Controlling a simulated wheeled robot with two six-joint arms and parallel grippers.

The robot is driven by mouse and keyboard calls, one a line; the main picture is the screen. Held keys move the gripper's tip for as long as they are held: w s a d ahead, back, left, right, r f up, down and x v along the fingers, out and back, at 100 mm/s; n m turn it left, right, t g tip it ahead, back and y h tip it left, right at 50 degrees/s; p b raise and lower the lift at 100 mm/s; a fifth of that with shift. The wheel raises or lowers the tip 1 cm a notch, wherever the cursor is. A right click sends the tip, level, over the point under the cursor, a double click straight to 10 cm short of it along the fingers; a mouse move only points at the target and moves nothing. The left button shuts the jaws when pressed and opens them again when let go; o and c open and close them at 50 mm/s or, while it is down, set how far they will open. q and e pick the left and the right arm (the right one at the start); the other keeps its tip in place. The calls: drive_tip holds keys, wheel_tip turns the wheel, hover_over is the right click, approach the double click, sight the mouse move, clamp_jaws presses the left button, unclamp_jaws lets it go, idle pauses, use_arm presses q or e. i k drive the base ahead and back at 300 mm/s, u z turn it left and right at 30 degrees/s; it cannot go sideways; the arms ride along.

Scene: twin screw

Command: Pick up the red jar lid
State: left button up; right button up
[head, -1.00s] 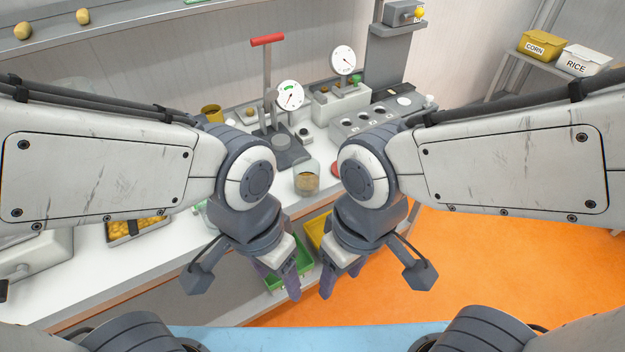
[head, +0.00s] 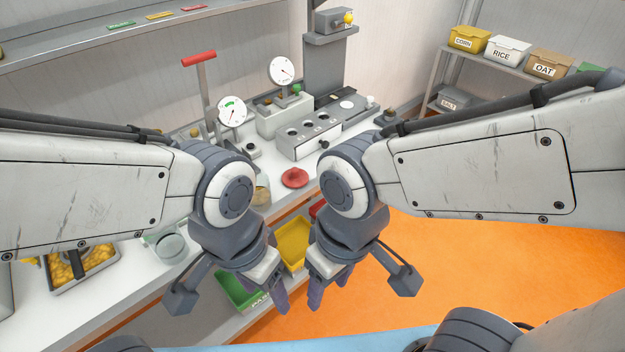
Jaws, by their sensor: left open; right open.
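The red jar lid (head: 295,178) lies on the white counter (head: 291,203) in the middle of the head view, with a small knob on top. A glass jar (head: 262,192) stands to its left, partly hidden behind my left arm. My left gripper (head: 282,300) is open and empty, low in front of the counter and nearer to me than the lid. My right gripper (head: 313,297) is open and empty beside it. Neither gripper touches the lid.
A grey block with round holes (head: 308,137), dial gauges (head: 232,112) and a red-handled press (head: 199,59) stand behind the lid. Green (head: 237,290) and yellow (head: 293,243) bins sit below the counter. A tray of yellow pieces (head: 82,268) is at left. Orange floor lies at right.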

sight(295, 177)
drive_tip(key=u, duration=0.85)
drive_tip(key=i, duration=1.25)
drive_tip(key=z, duration=1.4)
